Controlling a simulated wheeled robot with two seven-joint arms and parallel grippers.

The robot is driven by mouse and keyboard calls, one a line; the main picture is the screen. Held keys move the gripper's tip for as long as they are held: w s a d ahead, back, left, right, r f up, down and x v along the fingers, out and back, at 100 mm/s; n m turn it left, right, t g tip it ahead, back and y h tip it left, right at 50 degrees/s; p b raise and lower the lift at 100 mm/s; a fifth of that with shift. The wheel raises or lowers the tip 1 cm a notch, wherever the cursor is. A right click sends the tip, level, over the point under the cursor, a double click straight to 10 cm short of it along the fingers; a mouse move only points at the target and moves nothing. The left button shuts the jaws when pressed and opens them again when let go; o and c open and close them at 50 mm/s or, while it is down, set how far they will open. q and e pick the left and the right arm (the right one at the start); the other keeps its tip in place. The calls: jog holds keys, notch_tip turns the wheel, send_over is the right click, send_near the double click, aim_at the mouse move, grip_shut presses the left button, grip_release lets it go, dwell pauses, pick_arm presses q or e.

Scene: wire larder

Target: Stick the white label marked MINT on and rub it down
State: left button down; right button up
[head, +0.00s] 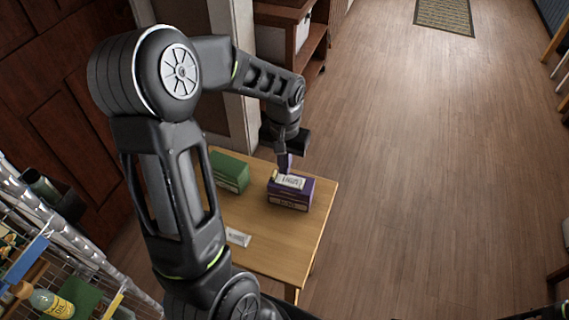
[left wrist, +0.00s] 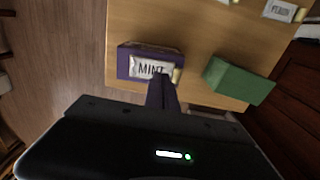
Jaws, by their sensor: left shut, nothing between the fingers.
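The white label marked MINT (left wrist: 148,67) lies on the top of a purple box (left wrist: 125,62). In the head view the label (head: 291,182) lies on the purple box (head: 293,200) near the table's right edge. My left gripper (head: 284,170) is shut and empty, pointing down at the label. In the left wrist view its closed fingertips (left wrist: 161,80) overlap the label's lower edge and cover part of the last letters. They look to be touching the label or just above it. My right gripper is not in view.
A green box (head: 229,172) stands left of the purple box on the wooden table (head: 265,238). Another white label (head: 237,237) lies near the table's front. A wire rack with a bottle (head: 52,303) is at lower left.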

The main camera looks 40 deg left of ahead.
aim_at(299, 183)
pick_arm(q)
jog(key=shift+f+b, duration=1.05)
jog(key=shift+f, duration=0.4)
jog(key=shift+d, duration=0.1)
jog(key=shift+w+d, duration=0.25)
jog(key=shift+d, duration=0.35)
jog(key=shift+w+d, duration=0.2)
jog(key=shift+d, duration=0.45)
jog(key=shift+w+d, duration=0.25)
jog(key=shift+d, duration=0.35)
notch_tip(299, 183, up, 7)
jog(key=p, duration=0.5)
